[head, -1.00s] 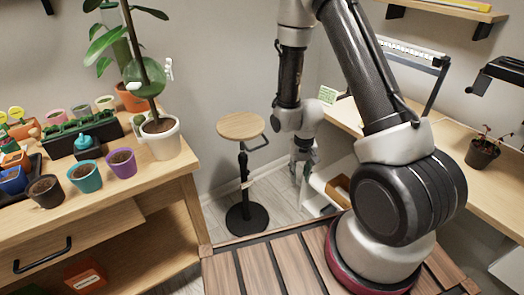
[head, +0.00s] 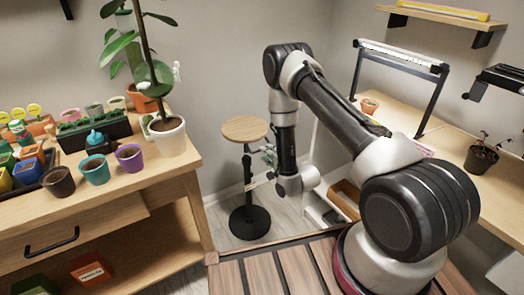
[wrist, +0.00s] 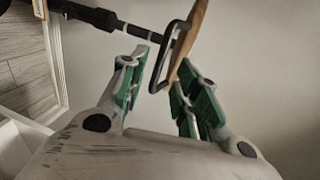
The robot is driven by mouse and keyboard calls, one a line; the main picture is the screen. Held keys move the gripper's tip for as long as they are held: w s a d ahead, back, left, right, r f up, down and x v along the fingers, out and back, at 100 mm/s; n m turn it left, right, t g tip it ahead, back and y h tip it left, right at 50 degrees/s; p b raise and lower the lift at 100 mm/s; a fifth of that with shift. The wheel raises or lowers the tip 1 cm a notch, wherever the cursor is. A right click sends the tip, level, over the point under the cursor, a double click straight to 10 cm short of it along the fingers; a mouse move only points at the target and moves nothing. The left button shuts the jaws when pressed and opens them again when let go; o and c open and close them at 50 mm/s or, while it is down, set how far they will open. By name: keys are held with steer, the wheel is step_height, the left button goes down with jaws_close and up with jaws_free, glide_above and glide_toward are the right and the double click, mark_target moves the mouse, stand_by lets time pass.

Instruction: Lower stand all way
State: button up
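The stand has a round wooden top (head: 245,129) on a thin black column above a round black base (head: 251,223). It stands upright on the floor between the two tables. A black loop handle under the top shows in the wrist view (wrist: 158,72), beside the wooden top (wrist: 190,40). My gripper (head: 268,156) is at the right side of the stand, just below the top. In the wrist view my gripper (wrist: 160,75) is open, with green pads on both sides of the handle and top edge. I cannot tell whether the pads touch them.
A left table (head: 110,203) holds several small pots and a tall plant in a white pot (head: 168,138). A right table (head: 450,147) carries a lamp frame and a potted plant (head: 481,158). An open bin (head: 345,195) is right of my gripper.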

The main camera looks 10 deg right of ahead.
steer(key=x, duration=0.5)
steer(key=shift+w, duration=0.2)
steer(key=shift+c, duration=0.2)
jaws_close()
